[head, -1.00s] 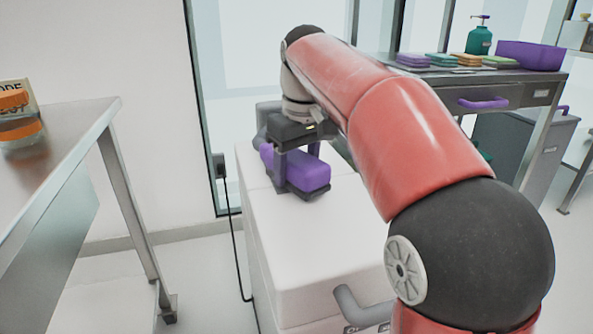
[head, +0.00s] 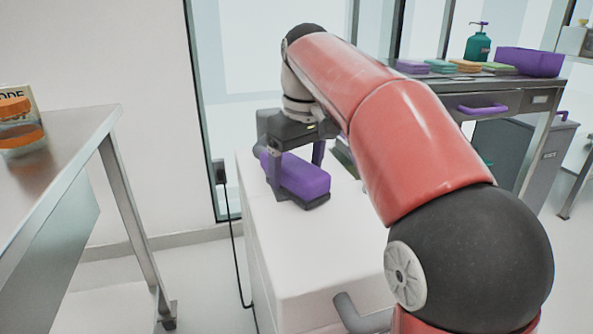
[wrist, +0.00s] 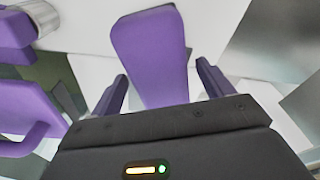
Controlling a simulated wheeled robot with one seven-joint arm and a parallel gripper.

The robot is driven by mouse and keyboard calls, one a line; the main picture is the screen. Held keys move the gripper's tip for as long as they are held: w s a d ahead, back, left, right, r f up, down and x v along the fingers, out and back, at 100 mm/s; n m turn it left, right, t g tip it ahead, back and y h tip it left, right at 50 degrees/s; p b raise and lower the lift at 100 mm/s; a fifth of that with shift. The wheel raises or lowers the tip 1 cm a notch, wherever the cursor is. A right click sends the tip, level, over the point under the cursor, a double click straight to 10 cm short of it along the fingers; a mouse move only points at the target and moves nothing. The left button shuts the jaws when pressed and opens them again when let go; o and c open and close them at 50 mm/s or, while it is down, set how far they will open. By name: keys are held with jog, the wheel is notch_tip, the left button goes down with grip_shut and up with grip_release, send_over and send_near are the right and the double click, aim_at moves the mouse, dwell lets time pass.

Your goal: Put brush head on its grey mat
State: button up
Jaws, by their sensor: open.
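The brush head (head: 303,176) is a purple block lying on the white cabinet top (head: 290,250). A dark grey layer shows under its lower edge; I cannot tell whether this is its own underside or the grey mat. My gripper (head: 297,168) is open over the far end of the block, pointing down. In the wrist view the purple block (wrist: 150,50) lies between the two spread fingers (wrist: 163,88), with a gap on each side. No separate grey mat is clearly visible.
A dark green item (head: 344,155) lies behind my gripper, partly hidden by my arm. A steel table (head: 65,140) with an orange-lidded jar (head: 18,125) stands at left. A counter at back right holds a purple bin (head: 530,62) and a green pump bottle (head: 479,42).

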aim_at(301, 167)
notch_tip(301, 167, up, 10)
jog(key=s+p, duration=0.1)
jog(key=p, duration=0.2)
jog(key=shift+d+r, duration=0.2)
jog(key=shift+d, duration=0.15)
